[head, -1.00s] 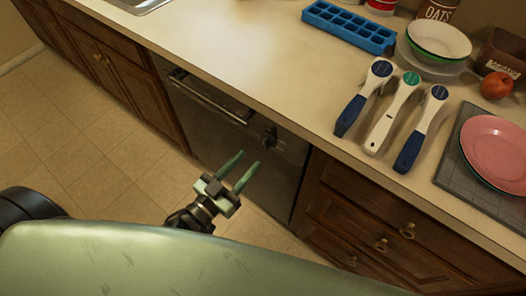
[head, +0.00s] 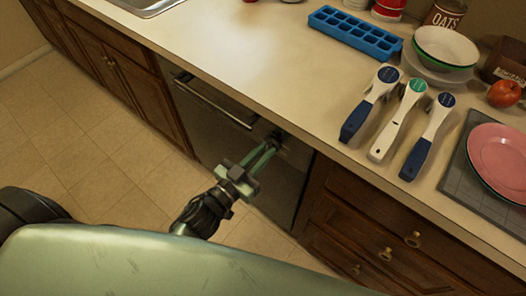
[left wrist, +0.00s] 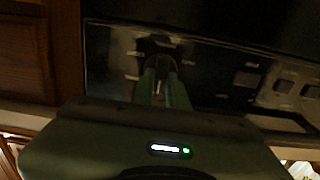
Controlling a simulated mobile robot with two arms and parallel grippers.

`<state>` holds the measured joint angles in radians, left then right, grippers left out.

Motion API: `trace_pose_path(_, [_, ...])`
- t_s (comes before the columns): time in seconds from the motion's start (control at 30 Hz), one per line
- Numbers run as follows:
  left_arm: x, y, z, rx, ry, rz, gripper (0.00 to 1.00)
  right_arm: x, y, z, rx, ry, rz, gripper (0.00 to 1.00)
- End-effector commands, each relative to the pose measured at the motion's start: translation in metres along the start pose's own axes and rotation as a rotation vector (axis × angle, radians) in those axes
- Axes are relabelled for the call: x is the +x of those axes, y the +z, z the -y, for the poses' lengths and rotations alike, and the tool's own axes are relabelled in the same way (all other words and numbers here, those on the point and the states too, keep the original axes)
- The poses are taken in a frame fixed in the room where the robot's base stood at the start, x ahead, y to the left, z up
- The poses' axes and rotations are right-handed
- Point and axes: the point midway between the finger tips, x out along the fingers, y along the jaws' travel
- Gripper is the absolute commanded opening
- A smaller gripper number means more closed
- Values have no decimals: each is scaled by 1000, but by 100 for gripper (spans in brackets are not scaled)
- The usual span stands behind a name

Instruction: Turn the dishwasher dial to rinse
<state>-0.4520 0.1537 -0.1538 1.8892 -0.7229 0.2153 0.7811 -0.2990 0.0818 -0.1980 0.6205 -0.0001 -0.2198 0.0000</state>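The dishwasher (head: 225,130) is a dark front panel under the counter, with a bar handle near its top. Its dial (head: 277,136) is a small dark knob to the right of the handle, partly hidden by my left gripper (head: 271,148). The green fingers reach up to the knob and are close together on it. In the left wrist view the fingers (left wrist: 163,76) point at the dark round dial (left wrist: 160,60), with its lower part between the tips. Pale marks surround the dial, too dark and blurred to read. My right gripper is not in view.
The counter (head: 260,60) overhangs the dishwasher. On it are a blue ice tray (head: 355,32), several peelers or openers with blue and white handles (head: 399,120), bowls (head: 445,47), an apple (head: 504,93) and a pink plate (head: 500,155). Wooden drawers (head: 370,225) stand to the right.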

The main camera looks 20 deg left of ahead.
Motion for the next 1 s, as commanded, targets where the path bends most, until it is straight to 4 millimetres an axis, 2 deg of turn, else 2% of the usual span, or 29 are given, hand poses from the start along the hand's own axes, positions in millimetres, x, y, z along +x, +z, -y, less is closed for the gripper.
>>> trace_pose_path(0.23, [0,0,0,25,0,0,0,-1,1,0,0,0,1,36])
trace_pose_path(0.47, [0,-1,-1,137,0,-1,0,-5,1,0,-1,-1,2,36])
trace_pose_path(1.0, [0,1,-3,628,0,0,0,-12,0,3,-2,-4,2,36])
